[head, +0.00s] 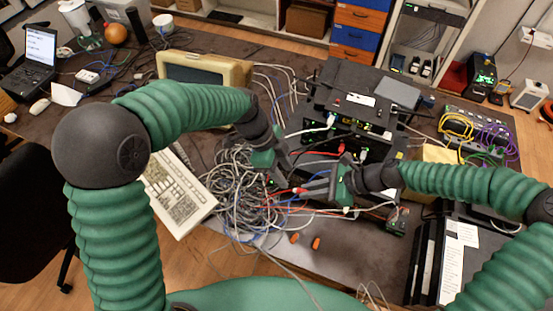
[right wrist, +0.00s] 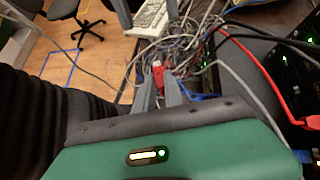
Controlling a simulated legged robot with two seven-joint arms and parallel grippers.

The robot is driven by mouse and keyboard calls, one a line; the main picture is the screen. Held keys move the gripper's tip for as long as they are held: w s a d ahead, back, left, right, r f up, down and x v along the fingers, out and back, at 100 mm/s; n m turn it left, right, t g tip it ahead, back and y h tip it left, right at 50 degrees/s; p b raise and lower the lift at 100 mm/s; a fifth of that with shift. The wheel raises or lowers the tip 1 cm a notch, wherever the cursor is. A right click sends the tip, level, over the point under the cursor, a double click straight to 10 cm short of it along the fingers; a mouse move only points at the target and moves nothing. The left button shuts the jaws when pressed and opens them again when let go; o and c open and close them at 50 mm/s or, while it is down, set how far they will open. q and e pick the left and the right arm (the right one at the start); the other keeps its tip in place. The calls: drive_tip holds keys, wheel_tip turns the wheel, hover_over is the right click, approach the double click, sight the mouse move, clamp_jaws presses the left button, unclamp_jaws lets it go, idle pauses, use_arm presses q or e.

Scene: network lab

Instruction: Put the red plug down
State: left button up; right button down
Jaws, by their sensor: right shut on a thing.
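My right gripper (head: 304,190) is shut on the red plug (head: 298,190), low over the tangle of cables at the middle of the desk. In the right wrist view the red plug (right wrist: 157,76) sits between the two grey fingers of this gripper (right wrist: 160,92). My left gripper (head: 282,172) is just left of it and above the cables. Its two fingers look apart with nothing clear between them. They also show at the top of the right wrist view (right wrist: 147,12). Whether the plug touches anything below is hard to tell.
A cable tangle (head: 235,190) lies left of the grippers, beside a beige keyboard (head: 180,198). Black network gear (head: 370,150) with plugged cables stands to the right. Two orange pieces (head: 316,243) lie near the front edge. Bare desk (head: 355,255) shows front right.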

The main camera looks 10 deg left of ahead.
use_arm(q)
drive_tip(key=x, duration=0.6)
drive_tip(key=shift+w, duration=0.1)
clamp_jaws()
use_arm(e)
drive_tip(key=c, duration=1.3)
unclamp_jaws()
drive_tip(key=shift+c, duration=0.2)
